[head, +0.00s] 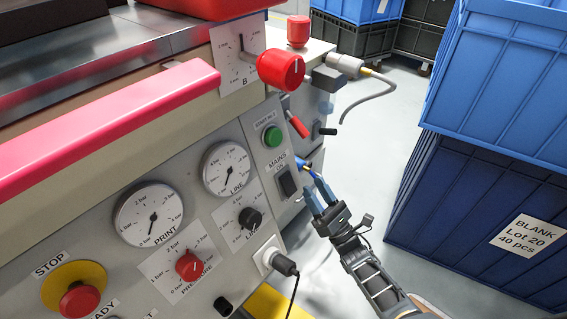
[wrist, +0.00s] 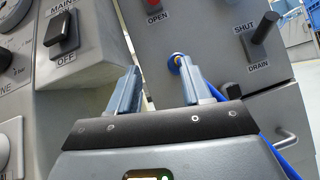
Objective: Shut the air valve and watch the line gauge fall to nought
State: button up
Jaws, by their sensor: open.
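The red lever (head: 297,123) is on the side cabinet past the panel's right edge. Its red lower end (wrist: 152,4) shows at the top of the wrist view, by the label OPEN. The LINE gauge (head: 228,167) is a round white dial on the front panel; I cannot read its needle surely. My gripper (head: 313,184) is open and empty, below the lever and right of the MAINS switch. In the wrist view its two blue fingers (wrist: 158,68) are apart, below the lever, with a brass and blue hose fitting (wrist: 177,63) beyond them.
A black lever (wrist: 265,27) labelled SHUT and DRAIN stands right of the red one. The MAINS switch (head: 288,183) and green button (head: 272,137) are close left of my gripper. A blue hose (wrist: 215,90) runs behind the fingers. Blue crates (head: 480,210) stand at the right.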

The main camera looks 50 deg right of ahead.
jog(key=s+a+r+m+g, duration=0.2)
jog(key=s+a+m+g, duration=0.2)
jog(key=s+a+m, duration=0.85)
jog(key=s+a+r+m+g+y, duration=0.1)
jog(key=s+a+r+m+g, duration=0.2)
jog(key=s+r+m, duration=0.4)
jog(key=s+a+r+m+g+y, duration=0.2)
jog(key=s+a+r+m, duration=0.3)
jog(key=m, duration=0.7)
notch_tip(320, 180, up, 4)
jog(key=s+g, duration=0.1)
jog(key=s, duration=0.1)
jog(key=shift+s+f+y, duration=0.15)
jog(key=shift+s+y, duration=0.15)
notch_tip(320, 180, up, 31)
jog(key=p, duration=3.1)
